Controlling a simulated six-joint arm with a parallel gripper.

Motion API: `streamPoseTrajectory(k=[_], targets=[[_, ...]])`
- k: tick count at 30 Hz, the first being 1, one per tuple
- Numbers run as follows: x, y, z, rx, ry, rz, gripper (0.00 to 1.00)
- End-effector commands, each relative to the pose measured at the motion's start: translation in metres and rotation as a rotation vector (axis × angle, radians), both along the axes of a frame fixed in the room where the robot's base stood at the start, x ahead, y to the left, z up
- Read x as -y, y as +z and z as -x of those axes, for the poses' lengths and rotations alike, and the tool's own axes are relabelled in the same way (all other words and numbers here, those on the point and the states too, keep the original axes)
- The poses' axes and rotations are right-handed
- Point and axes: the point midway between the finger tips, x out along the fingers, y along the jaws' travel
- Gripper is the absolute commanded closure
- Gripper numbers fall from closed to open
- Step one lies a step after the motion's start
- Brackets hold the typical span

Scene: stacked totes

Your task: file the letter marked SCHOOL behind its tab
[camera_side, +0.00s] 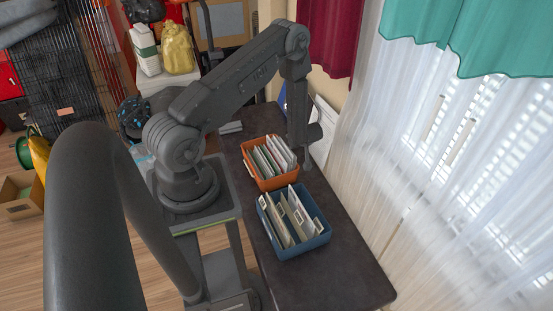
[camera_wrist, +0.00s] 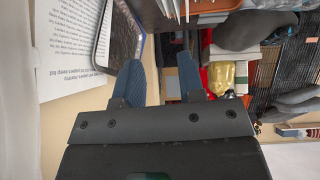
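An orange tote (camera_side: 266,184) holds several upright white and greenish letters (camera_side: 272,157). In front of it stands a blue tote (camera_side: 303,246) with several cream tabbed dividers (camera_side: 285,217). No marking is readable, so I cannot tell which letter says SCHOOL or which tab matches. My gripper (camera_side: 308,166) hangs just right of the orange tote, apart from the blue one. In the wrist view its two blue-grey fingers (camera_wrist: 160,68) are spread with nothing between them. Part of the orange tote (camera_wrist: 212,7) shows at the top of that view, with letter edges (camera_wrist: 172,8).
Both totes stand close together on a dark table (camera_side: 345,282), whose front end is clear. A wall and white curtain (camera_side: 440,150) run along the right. A printed sheet (camera_wrist: 65,40) and a dark framed panel (camera_wrist: 121,40) appear left in the wrist view.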

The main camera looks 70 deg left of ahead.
Motion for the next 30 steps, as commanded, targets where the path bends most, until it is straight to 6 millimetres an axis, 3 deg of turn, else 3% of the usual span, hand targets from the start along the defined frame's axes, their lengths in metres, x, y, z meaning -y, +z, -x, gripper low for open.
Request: streamPoseTrajectory(k=[1,6,18,30], targets=[[-0.004,-0.014,0.013,-0.026,0.03,-0.015,0.64],[-0.013,-0.032,0.034,-0.064,0.085,-0.048,0.64],[-0.06,-0.081,0.039,-0.066,0.086,-0.05,0.64],[-0.086,-0.106,0.039,-0.065,0.086,-0.049,0.64]])
